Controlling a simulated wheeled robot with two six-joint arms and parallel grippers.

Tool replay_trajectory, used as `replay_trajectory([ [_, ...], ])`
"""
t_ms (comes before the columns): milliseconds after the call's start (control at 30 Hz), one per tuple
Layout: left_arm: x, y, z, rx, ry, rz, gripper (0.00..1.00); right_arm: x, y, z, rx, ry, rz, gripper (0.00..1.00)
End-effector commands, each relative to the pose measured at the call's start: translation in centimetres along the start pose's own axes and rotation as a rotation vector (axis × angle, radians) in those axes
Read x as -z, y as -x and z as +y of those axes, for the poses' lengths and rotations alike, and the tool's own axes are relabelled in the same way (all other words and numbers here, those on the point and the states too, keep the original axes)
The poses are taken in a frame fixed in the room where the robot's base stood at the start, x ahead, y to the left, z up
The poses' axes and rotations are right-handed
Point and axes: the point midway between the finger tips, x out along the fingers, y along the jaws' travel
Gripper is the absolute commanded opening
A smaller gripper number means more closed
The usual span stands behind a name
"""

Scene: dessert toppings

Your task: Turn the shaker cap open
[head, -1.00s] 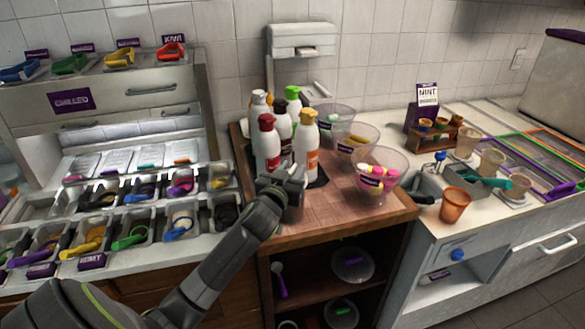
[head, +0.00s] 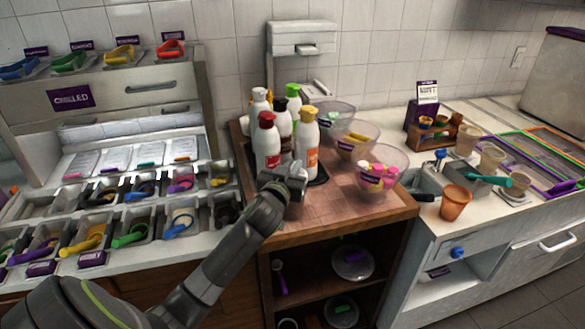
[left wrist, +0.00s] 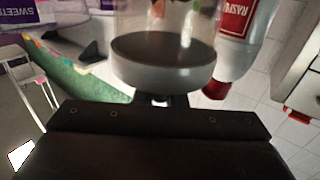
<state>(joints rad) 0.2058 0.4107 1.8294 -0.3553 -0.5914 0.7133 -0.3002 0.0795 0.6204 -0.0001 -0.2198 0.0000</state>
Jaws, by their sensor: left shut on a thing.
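The shaker (left wrist: 165,25) shows in the left wrist view, which looks upside down. It has a clear body and a broad grey cap (left wrist: 162,78) with a dark face, right in front of my left gripper (left wrist: 160,99). My left gripper is shut on the shaker, though its fingers are mostly hidden in that view. In the head view my left gripper (head: 288,180) is low over the wooden counter, in front of the sauce bottles. The shaker is mostly hidden there by the gripper. My right gripper is not in view.
Several sauce bottles (head: 266,145) stand close behind the gripper. Clear bowls (head: 381,190) of toppings stand to the right on the wooden counter (head: 330,211), whose front is clear. Topping bins (head: 130,234) lie left. An orange cup (head: 456,203) stands on the white counter.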

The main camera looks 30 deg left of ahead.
Motion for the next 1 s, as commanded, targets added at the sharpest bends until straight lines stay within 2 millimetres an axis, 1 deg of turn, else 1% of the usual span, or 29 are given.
replay_trajectory([
  [267,-0.3,0.0,0.1,0.151,0.006,0.003,0.0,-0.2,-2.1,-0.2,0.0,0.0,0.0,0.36],
  [700,-0.4,0.0,0.0,0.498,0.005,0.002,0.0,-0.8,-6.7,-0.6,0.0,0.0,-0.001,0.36],
  [1000,-0.2,0.0,-0.2,0.647,0.003,0.001,0.0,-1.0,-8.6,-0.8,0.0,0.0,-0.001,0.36],
])
